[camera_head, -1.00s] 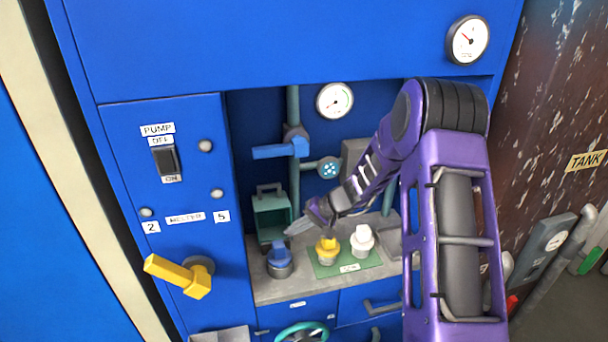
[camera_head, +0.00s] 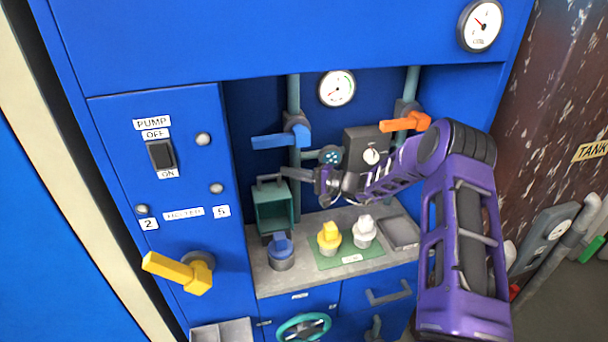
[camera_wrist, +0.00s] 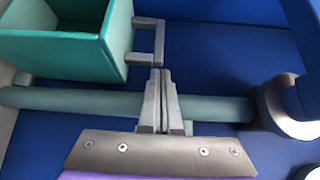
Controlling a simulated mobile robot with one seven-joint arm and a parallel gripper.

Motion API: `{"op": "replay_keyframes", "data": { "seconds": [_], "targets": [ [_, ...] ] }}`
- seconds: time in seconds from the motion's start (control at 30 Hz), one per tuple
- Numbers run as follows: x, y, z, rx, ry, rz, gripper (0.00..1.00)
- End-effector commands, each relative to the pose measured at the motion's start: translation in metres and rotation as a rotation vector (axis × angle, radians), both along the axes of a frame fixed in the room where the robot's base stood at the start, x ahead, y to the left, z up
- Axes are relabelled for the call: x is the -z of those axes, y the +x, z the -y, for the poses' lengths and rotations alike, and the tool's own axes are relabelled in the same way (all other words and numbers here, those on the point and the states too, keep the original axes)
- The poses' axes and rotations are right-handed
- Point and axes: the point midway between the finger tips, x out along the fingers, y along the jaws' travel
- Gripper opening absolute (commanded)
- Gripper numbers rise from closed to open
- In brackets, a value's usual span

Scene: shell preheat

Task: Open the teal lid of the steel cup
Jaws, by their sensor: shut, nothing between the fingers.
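A teal, hollow, box-shaped piece (camera_head: 272,213) with a grey handle (camera_head: 268,180) stands at the back left of the alcove. It looks like the teal lid; I cannot make out a steel cup under it, only a dark part. In the wrist view the teal piece (camera_wrist: 62,58) is at upper left, its open side showing, with the grey handle (camera_wrist: 158,38) to its right. My gripper (camera_head: 287,172) is shut and empty beside the handle. In the wrist view its fingertips (camera_wrist: 160,72) lie just below the handle; I cannot tell whether they touch.
A grey pot with a blue top (camera_head: 281,258) stands in front of the teal piece. Yellow-topped (camera_head: 329,235) and white-topped (camera_head: 364,230) pots stand on a green mat (camera_head: 350,261). A blue lever (camera_head: 275,140) hangs above; an orange lever (camera_head: 404,122) is right. A pipe (camera_wrist: 60,100) crosses behind my fingers.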

Motion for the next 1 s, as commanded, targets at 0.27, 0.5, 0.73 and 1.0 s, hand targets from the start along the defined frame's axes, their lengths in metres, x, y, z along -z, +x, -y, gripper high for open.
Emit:
{"op": "replay_keyframes", "data": {
  "seconds": [0.27,0.5,0.73,1.0],
  "targets": [
    [0.001,0.005,-0.011,0.001,-0.001,-0.001,0.0],
    [0.001,0.005,-0.01,0.001,0.0,0.0,0.0],
    [0.004,-0.01,-0.006,0.002,0.019,0.083,0.0],
    [-0.002,-0.041,0.0,0.001,0.053,0.256,0.0]
  ]
}}
